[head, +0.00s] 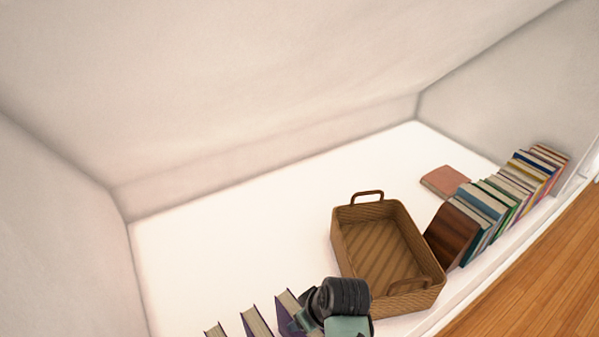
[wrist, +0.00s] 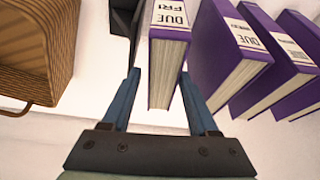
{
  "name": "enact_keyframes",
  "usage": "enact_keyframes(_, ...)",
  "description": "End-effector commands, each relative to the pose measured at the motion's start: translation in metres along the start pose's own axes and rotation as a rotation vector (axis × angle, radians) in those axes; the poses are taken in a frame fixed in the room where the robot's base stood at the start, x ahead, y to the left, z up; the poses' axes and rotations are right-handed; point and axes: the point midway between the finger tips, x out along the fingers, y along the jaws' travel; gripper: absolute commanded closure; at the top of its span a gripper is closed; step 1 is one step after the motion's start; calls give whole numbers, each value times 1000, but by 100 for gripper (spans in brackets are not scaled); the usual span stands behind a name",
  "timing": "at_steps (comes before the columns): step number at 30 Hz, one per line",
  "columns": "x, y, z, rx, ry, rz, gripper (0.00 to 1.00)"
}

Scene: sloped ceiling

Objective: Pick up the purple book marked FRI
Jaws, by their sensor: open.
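The purple book marked DUE FRI (wrist: 168,42) stands upright in the wrist view, its pale page block facing the camera. My gripper (wrist: 160,80) is open, with one blue finger on each side of this book's near end. The right finger looks close to the book's side; I cannot tell whether either finger touches it. In the head view my dark wrist covers part of the nearest purple book (head: 288,300), and the fingers are mostly hidden there.
Several other purple books (wrist: 236,52) lean to the right in the wrist view, one close beside the FRI book. An empty wicker basket (head: 345,245) stands beside my wrist. A row of mixed books and a flat reddish book (head: 445,181) lie beyond it. The white shelf behind is clear.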

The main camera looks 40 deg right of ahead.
Motion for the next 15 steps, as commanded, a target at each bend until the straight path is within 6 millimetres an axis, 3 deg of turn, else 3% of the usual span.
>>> enact_keyframes(7,21,-1,0,-1,0,0,40)
enact_keyframes(15,59,-4,-1,-1,1,0,40)
